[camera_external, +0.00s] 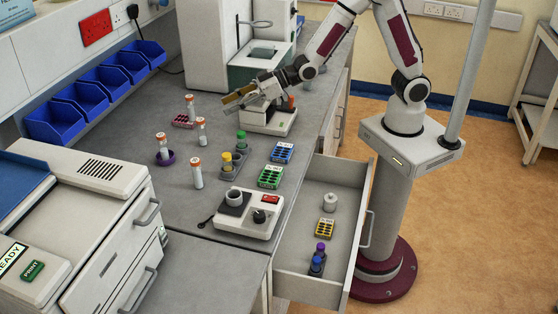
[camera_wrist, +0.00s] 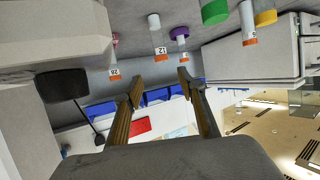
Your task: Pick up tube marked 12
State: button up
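The tube marked 12 (camera_wrist: 158,38) shows white with an orange top in the wrist view, where the scene appears upside down. It appears to be the tube standing alone on the bench (camera_external: 201,132) in the external view. My gripper (camera_external: 230,101) is above the bench, to the right of this tube and higher than it, apart from it. In the wrist view my gripper (camera_wrist: 160,80) has its two tan fingers spread, with nothing between them.
Blue bins (camera_external: 53,122) line the wall. A drawer (camera_external: 290,262) is open.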

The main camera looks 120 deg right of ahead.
aim_at(200, 119)
jog(key=shift+w, duration=0.15)
jog(key=shift+x, duration=3.25)
jog(key=shift+w+f, duration=0.1)
jog(key=shift+f, duration=0.05)
jog(key=shift+f+x, duration=0.15)
jog(key=shift+x, duration=1.1)
jog(key=shift+f+x, duration=0.15)
jog(key=shift+x, duration=1.05)
jog(key=shift+a, duration=0.2)
jog(key=c, duration=1)
